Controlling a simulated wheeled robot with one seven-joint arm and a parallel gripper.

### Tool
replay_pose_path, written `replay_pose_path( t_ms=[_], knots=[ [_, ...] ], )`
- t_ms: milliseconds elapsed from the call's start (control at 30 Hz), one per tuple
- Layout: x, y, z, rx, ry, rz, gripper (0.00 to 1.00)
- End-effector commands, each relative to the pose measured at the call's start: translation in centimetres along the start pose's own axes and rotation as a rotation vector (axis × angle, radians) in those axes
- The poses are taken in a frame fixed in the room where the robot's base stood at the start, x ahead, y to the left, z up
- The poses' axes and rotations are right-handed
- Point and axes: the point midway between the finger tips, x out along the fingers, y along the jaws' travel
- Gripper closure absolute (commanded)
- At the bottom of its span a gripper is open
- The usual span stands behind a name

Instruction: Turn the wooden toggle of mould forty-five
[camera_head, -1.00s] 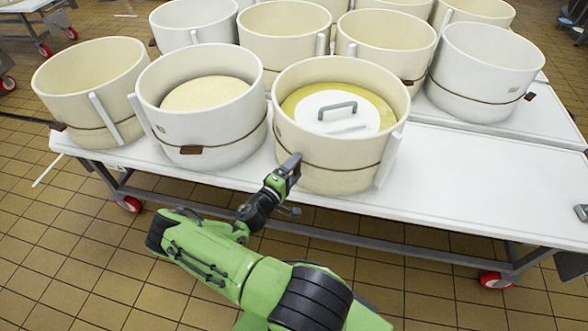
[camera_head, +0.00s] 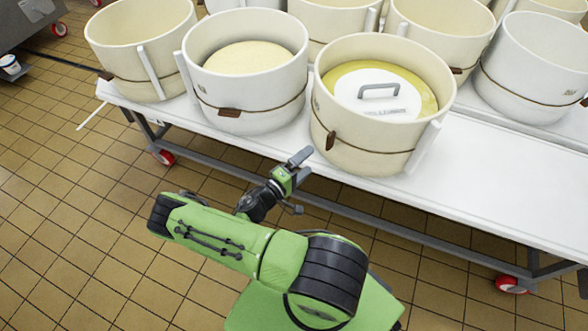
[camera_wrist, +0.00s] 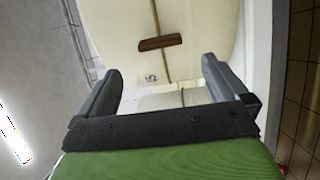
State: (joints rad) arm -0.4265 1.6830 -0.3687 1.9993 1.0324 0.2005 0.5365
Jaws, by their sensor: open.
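A cream round mould (camera_head: 365,150) with a lidded cheese inside stands at the table's front edge. Its dark wooden toggle (camera_head: 330,141) stands upright, across the brown cord around the mould. In the wrist view the toggle (camera_wrist: 160,43) lies crosswise over the cord, beyond my fingertips. My gripper (camera_head: 301,164) is open and empty, below and in front of the toggle and apart from it. In the wrist view both fingers of my gripper (camera_wrist: 160,70) are spread, with nothing between them. A small mark (camera_wrist: 150,77) on the mould is too small to read.
A white mould (camera_head: 250,85) stands just left, its toggle (camera_head: 229,112) lying along its cord. Several other moulds crowd behind and beside. The white table (camera_head: 490,205) is bare at the front right. Tiled floor is open in front.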

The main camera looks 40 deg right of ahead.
Motion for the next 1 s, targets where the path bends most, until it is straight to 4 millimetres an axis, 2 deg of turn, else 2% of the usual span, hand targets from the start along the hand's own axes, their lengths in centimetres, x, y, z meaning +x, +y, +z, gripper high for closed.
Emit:
replay_pose_path(
  t_ms=[33, 100, 300, 867, 1000],
  knots=[
    [-1.4, 0.1, -0.1, 0.0, 0.005, -0.002, 0.0],
    [-3.0, 0.1, -0.1, 0.0, 0.004, -0.001, 0.0],
    [-5.4, 0.0, 0.0, 0.001, 0.001, 0.0, 0.0],
    [-5.5, 0.0, 0.0, 0.002, -0.003, -0.002, 0.0],
    [-6.3, 1.7, -0.2, 0.037, -0.078, -0.088, 0.0]
  ],
)
